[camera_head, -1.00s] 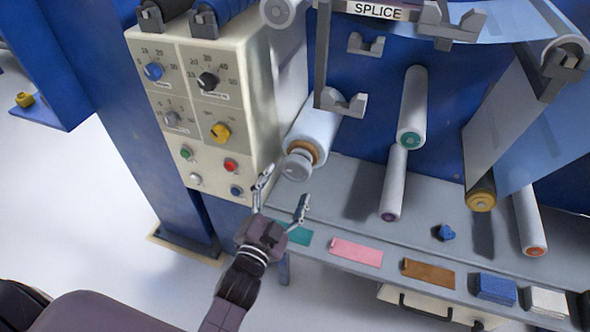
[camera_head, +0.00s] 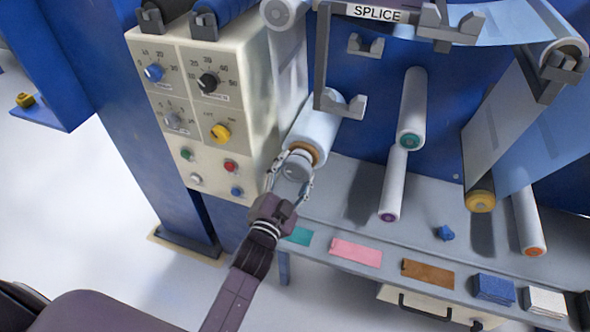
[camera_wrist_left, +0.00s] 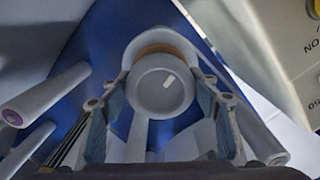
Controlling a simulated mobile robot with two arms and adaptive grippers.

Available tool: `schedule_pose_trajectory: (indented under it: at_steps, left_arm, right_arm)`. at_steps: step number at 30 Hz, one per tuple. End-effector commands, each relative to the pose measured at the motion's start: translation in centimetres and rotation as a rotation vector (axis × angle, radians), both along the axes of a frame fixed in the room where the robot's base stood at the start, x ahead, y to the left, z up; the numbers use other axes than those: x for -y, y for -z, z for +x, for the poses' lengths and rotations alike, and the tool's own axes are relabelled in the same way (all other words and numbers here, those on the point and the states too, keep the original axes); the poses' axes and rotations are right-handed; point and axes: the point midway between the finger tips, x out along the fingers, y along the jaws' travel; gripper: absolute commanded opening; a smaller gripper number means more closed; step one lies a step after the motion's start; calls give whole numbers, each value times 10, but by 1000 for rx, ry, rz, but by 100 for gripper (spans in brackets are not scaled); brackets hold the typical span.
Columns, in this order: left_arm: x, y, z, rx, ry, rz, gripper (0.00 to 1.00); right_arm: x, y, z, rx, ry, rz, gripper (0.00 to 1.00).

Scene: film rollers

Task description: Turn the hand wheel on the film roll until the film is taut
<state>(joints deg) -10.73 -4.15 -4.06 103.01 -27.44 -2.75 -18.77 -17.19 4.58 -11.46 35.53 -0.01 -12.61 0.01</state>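The film roll (camera_head: 317,130) is a pale blue-white cylinder with a tan core, mounted on the blue machine beside the control panel. At its front end is the grey round hand wheel (camera_head: 297,167); in the left wrist view the hand wheel (camera_wrist_left: 161,90) faces me with a short white mark at its upper right. My left gripper (camera_head: 293,172) is open, with one finger on each side of the wheel. In the wrist view its fingertips (camera_wrist_left: 161,82) are close to the wheel's rim; I cannot tell whether they touch. My right gripper is not in view.
A cream control panel (camera_head: 205,110) with knobs and buttons stands close left of the wheel. White rollers (camera_head: 411,110) stick out to the right. A grey shelf (camera_head: 350,215) below carries coloured pads and a small blue knob (camera_head: 444,233). Film (camera_head: 550,130) hangs at the right.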

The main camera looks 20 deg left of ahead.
Motion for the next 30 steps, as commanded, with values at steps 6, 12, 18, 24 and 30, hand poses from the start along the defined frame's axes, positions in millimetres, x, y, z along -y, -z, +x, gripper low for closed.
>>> schedule_pose_trajectory:
  at_steps: [6, 12, 18, 24, 30]
  left_arm:
    - [0, 0, 0, -1, 1, -1, 32]
    - [0, 0, 0, -2, 0, -27, 32]
    - [1, -1, 0, -6, 0, -124, 32]
    - [1, -2, 0, -11, 0, -284, 32]
    - [2, -1, 0, -18, 0, -465, 32]
  right_arm:
    - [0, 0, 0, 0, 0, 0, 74]
    - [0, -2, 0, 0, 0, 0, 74]
    - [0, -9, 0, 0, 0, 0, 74]
    - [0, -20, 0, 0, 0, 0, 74]
    - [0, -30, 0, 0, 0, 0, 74]
